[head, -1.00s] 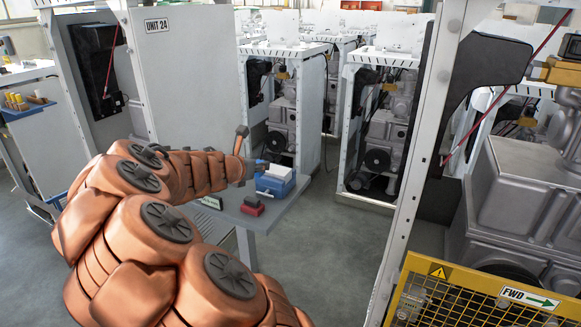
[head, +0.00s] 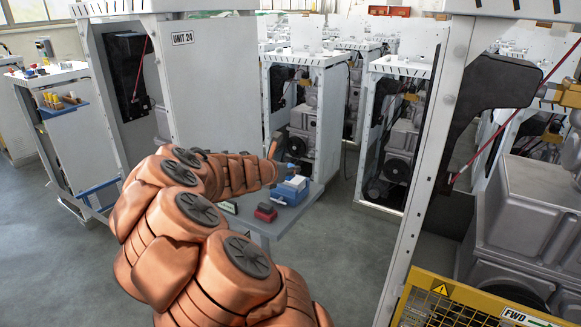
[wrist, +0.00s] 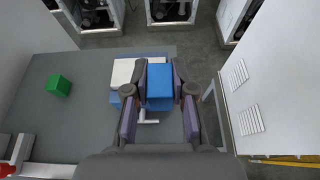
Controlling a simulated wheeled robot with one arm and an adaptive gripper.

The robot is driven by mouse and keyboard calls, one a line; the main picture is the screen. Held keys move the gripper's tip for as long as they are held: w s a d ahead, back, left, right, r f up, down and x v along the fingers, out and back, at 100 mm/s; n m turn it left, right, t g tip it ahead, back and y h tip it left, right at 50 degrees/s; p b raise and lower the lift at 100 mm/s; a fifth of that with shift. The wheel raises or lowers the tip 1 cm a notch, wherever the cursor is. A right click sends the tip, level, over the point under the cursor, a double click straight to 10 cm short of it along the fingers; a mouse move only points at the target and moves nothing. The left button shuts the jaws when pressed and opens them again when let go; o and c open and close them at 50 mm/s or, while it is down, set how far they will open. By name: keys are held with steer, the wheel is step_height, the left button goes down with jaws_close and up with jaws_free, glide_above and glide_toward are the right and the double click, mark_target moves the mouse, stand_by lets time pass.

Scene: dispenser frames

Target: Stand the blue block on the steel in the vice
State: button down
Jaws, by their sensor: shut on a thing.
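The blue block (wrist: 160,84) is between the two fingers of my gripper (wrist: 160,100) in the wrist view, and the gripper is shut on it. The vice (wrist: 115,98) is blue, with a grey handle, and lies below the gripper. A pale piece of steel (wrist: 123,72) shows in it, left of the blue block. The block and fingers hide part of the vice and steel. I cannot tell whether the block touches the steel. In the head view the vice (head: 291,194) stands on the grey bench, just below the end of my arm.
A green block (wrist: 58,85) lies on the grey bench top, left of the vice in the wrist view. A red item with a dark top (head: 265,213) sits in front of the vice. A white cabinet marked UNIT 24 (head: 210,80) rises behind my arm. A yellow guard (head: 450,300) is at lower right.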

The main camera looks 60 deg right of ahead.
steer(key=w+d, duration=0.1)
steer(key=d, duration=0.1)
steer(key=w+d+p, duration=0.1)
steer(key=d, duration=0.1)
steer(key=w+d, duration=0.2)
steer(key=shift+d+f, duration=0.15)
steer(key=shift+f, duration=0.2)
steer(key=shift+f+p, duration=0.5)
steer(key=shift+f, duration=1.2)
steer(key=shift+f, duration=0.15)
steer(key=c, duration=1)
jaws_free()
steer(key=b+v, duration=0.1)
steer(key=v, duration=1.1)
steer(key=shift+s, duration=0.1)
